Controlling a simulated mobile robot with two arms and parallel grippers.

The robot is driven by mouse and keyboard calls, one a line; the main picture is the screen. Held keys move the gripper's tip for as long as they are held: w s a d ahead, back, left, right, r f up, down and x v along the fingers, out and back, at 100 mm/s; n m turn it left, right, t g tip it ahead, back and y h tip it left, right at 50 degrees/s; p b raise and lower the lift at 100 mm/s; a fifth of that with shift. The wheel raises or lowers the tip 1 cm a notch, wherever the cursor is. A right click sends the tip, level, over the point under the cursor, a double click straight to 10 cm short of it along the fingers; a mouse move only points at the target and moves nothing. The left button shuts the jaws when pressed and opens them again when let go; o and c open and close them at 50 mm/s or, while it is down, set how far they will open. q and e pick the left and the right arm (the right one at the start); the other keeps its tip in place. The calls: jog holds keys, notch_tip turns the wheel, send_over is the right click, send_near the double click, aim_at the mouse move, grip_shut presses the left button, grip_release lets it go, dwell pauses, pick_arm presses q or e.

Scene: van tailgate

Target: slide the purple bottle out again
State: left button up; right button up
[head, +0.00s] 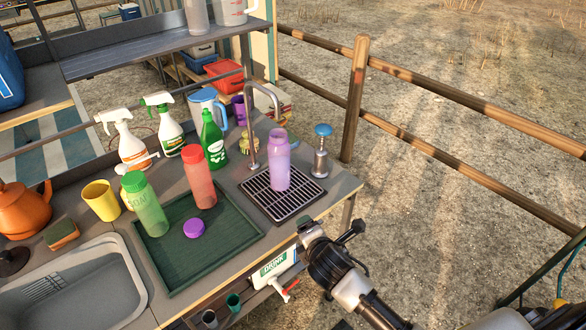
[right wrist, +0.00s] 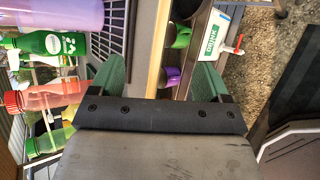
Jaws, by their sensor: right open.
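The purple bottle (head: 279,163) stands upright on the black drip grate (head: 302,197), just under the spout of the metal tap (head: 251,130). Part of it also shows at the upper left of the right wrist view (right wrist: 55,15). A purple cap (head: 194,228) lies on the green tray (head: 235,250). My right gripper (right wrist: 158,78) is open, its green fingers apart with nothing held between them. It is outside the counter's front edge, clear of the bottle. In the head view my right arm comes in from the lower right. My left gripper is not in view.
A green bottle (head: 144,205) and a red bottle (head: 199,178) stand on the tray. A blue-topped metal dispenser (head: 321,150) stands right of the grate. A white drink box (head: 275,268) with a red tap hangs below the counter edge. Spray bottles and a pitcher stand behind.

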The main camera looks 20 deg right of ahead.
jog(key=w+r+n+t, duration=0.4)
jog(key=w+r+n, duration=0.35)
jog(key=r, duration=0.25)
jog(key=n+t+y, duration=0.1)
jog(key=n+t, duration=0.2)
jog(key=n, duration=0.5)
send_near(281, 140)
jog(key=w, duration=0.1)
jog(key=shift+w+r+m+b, duration=0.25)
jog(key=shift+r+b, duration=0.05)
jog(key=shift+b, duration=0.15)
jog(key=w, duration=1)
jog(key=shift+w+d+p, duration=0.15)
jog(key=shift+w+p, duration=0.15)
jog(key=shift+w, duration=0.1)
